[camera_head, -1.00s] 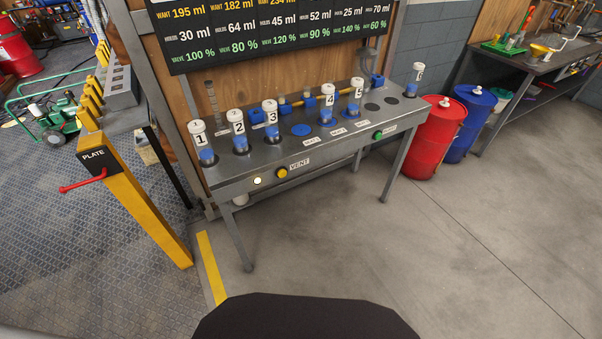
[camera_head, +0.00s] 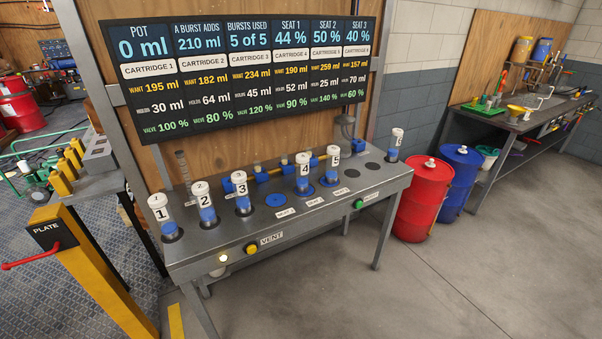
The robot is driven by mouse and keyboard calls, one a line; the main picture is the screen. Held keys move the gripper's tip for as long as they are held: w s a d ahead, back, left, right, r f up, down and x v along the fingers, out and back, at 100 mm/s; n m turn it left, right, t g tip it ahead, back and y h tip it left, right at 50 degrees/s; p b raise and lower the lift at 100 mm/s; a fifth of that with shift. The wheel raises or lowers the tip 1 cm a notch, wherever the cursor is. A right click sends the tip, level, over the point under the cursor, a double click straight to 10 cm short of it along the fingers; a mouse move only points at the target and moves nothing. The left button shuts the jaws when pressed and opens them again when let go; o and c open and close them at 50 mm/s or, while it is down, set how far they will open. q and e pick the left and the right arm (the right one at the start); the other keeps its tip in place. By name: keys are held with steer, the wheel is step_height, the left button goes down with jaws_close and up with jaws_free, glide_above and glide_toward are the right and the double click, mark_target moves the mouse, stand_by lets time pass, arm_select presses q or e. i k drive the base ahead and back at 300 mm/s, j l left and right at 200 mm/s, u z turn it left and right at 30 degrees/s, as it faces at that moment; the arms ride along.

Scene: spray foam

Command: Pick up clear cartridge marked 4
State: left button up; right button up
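The clear cartridge marked 4 (camera_head: 304,173) stands upright on the metal bench, with a white cap and blue contents low inside. It is in the right half of the row, just left of cartridge 5 (camera_head: 333,166). Cartridges 1 (camera_head: 162,216), 2 (camera_head: 204,203) and 3 (camera_head: 242,193) stand to its left. Cartridge 6 (camera_head: 396,145) stands at the bench's right end. A blue round seat (camera_head: 276,200) between cartridges 3 and 4 is empty. Neither of my grippers shows in the view.
The bench (camera_head: 300,222) carries a yellow VENT button (camera_head: 251,248) and a green button (camera_head: 359,204) on its front. A sign board (camera_head: 245,80) hangs behind. Red (camera_head: 423,200) and blue (camera_head: 461,180) drums stand right. A yellow PLATE post (camera_head: 88,275) stands left. Floor in front is clear.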

mark_target(302, 159)
steer(key=i+l+u, duration=0.15)
steer(key=l, duration=0.2)
steer(key=i+l+u, duration=0.15)
steer(key=l, duration=0.25)
steer(key=i+l+u, duration=0.15)
steer(key=l, duration=0.25)
steer(key=l+u, duration=0.15)
steer(key=l, duration=0.25)
steer(key=i+l+u, duration=0.15)
steer(key=l, duration=0.3)
